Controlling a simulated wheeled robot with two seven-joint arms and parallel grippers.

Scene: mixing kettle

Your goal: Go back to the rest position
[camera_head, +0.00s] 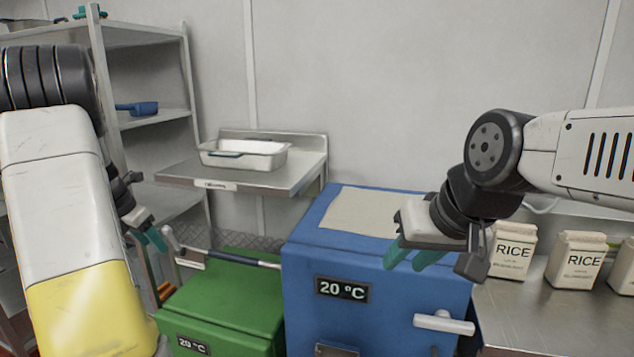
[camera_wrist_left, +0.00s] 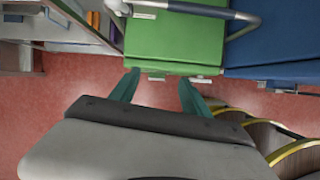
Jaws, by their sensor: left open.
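My left gripper (camera_head: 150,238) hangs at the left in the head view, beside the green box. In the left wrist view its two teal fingers (camera_wrist_left: 158,90) are spread apart with nothing between them, over the red floor. My right gripper (camera_head: 418,254) is in front of the blue box, its teal fingers pointing down and left. A gap shows between those fingers and I see nothing held in them.
The blue box (camera_head: 325,325) with a 20 °C display stands in the middle, the green box (camera_head: 230,300) left of it. RICE bags (camera_head: 512,252) stand on a steel counter at right. A white tray (camera_head: 243,155) sits on a steel table. Shelves (camera_head: 150,38) stand at left.

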